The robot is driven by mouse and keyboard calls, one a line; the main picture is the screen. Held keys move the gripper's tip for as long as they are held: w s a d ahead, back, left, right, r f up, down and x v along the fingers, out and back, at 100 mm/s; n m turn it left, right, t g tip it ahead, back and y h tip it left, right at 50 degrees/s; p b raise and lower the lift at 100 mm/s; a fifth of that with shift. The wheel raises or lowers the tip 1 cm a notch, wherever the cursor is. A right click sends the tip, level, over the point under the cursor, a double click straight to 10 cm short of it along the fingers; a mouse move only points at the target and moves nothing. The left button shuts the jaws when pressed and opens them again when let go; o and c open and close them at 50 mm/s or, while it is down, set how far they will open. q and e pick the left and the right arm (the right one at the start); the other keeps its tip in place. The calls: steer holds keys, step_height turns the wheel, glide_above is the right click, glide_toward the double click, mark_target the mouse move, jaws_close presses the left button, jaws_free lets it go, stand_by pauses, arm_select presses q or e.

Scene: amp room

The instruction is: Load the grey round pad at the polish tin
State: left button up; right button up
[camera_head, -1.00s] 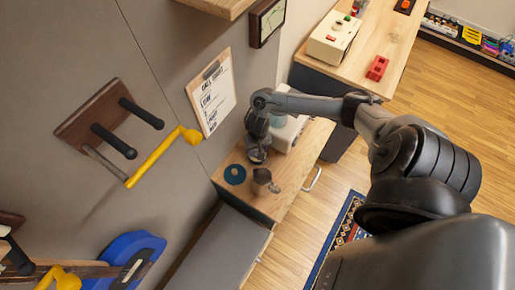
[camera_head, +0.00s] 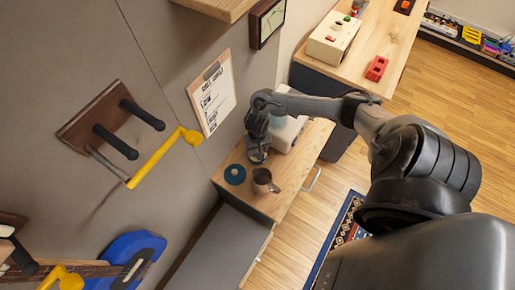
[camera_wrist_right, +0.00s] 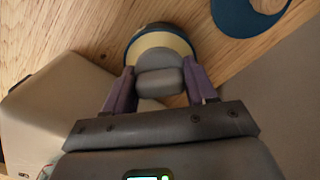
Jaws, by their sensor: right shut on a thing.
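My right gripper (camera_head: 257,154) is low over the small wooden cabinet top in the head view. In the right wrist view its two purple-grey fingers (camera_wrist_right: 159,80) are shut on the grey round pad (camera_wrist_right: 158,82). Just beyond the pad is a round tin with a dark blue rim and a cream face (camera_wrist_right: 160,40), which looks like the polish tin. The pad overlaps the tin's near part in this view; I cannot tell whether they touch. The tin is hidden behind the gripper in the head view. My left gripper is not in view.
A blue disc with a pale centre (camera_head: 235,174) lies beside the gripper, and a metal mug (camera_head: 262,182) stands nearer the cabinet's front edge. A whitish box-like object (camera_head: 287,134) stands close behind the gripper. The wall with a clipboard (camera_head: 212,95) bounds the left side.

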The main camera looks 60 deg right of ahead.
stand_by(0.4)
steer(key=shift+s+f+p, duration=0.1)
steer(key=shift+f+p, duration=0.05)
steer(key=shift+p, duration=0.15)
stand_by(0.5)
stand_by(0.5)
steer(key=shift+r+p, duration=0.45)
steer(key=shift+p, duration=0.15)
step_height(320, 180, up, 4)
steer(key=p, duration=0.5)
steer(key=shift+r+p, duration=1.15)
steer(key=shift+p, duration=0.65)
